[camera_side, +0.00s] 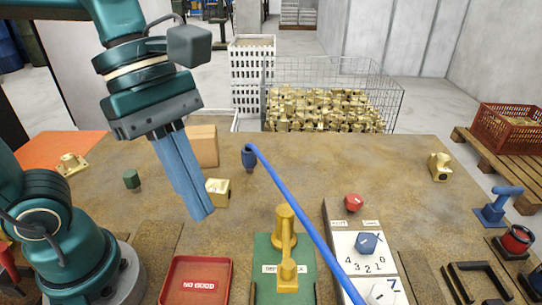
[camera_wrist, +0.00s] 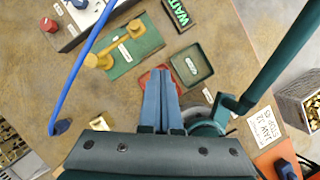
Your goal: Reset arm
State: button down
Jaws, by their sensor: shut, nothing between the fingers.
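My gripper (camera_side: 203,214) hangs above the left part of the workbench, its two long blue fingers together with nothing between them. The fingers point down and slightly right, clear of the bench as far as I can tell. In the wrist view the shut fingers (camera_wrist: 161,70) partly cover the red tray. A brass part (camera_side: 286,250) sits in the green fixture (camera_side: 265,250), right of the fingers. It also shows in the wrist view (camera_wrist: 112,48). The red tray labelled NO GOOD (camera_side: 195,258) lies in front, empty.
A brass block (camera_side: 217,191) stands close by the fingers in the side view. A blue hose (camera_side: 300,210) runs across the bench. A dial panel (camera_side: 365,262) stands right of the fixture. A wire basket of brass parts (camera_side: 325,112) is behind the bench.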

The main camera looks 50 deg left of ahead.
jog(key=shift+r, duration=0.1)
jog(key=a+f+m+t+y, duration=0.2)
jog(key=a+m, duration=0.2)
jog(key=m, duration=0.5)
jog(key=w+a+f+m+t+y, duration=0.1)
jog(key=a+m, duration=0.4)
jog(key=m, duration=0.5)
jog(key=shift+w+a+f+m+t+y, duration=0.25)
jog(key=shift+f+t+y, duration=0.4)
jog(key=shift+t, duration=0.35)
